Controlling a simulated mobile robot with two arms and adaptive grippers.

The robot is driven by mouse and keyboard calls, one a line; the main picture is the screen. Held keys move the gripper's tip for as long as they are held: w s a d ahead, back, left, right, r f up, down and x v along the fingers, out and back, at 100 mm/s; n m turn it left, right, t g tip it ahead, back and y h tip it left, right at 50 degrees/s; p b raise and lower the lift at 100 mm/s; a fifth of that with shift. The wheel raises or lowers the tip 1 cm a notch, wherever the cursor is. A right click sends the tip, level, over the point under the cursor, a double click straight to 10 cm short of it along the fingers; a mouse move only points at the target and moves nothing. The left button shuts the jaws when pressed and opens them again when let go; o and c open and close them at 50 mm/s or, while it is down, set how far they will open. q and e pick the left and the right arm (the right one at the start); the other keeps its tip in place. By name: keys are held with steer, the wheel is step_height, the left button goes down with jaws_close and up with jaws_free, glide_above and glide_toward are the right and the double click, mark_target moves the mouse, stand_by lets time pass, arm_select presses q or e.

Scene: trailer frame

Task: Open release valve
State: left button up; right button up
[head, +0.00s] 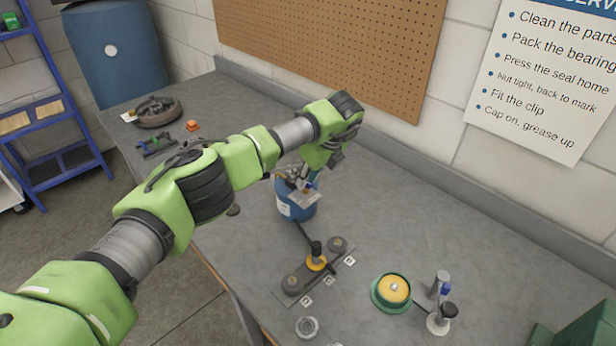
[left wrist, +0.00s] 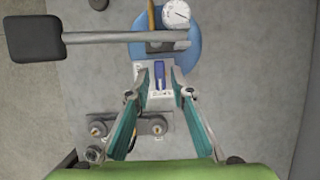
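A blue hand-pump tank (head: 296,208) stands on the bench, also in the left wrist view (left wrist: 190,46). It carries a white dial gauge (left wrist: 176,12) and a long lever (left wrist: 100,38) with a black grip. A grey plate with a small blue lever (left wrist: 158,74) projects from the tank toward my gripper; this looks like the release valve. My left gripper (left wrist: 157,88) is open, with its teal fingers on either side of the blue lever. I cannot tell whether they touch it. In the head view, my left gripper (head: 311,180) is just above the tank. My right gripper is not in view.
A grey linkage with a yellow ring (head: 316,264) lies in front of the tank, with a black hose leading to it. A green dish with a yellow centre (head: 392,291) and a small stand (head: 440,318) are to the right.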

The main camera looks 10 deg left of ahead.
arm_select(q)
jaws_close()
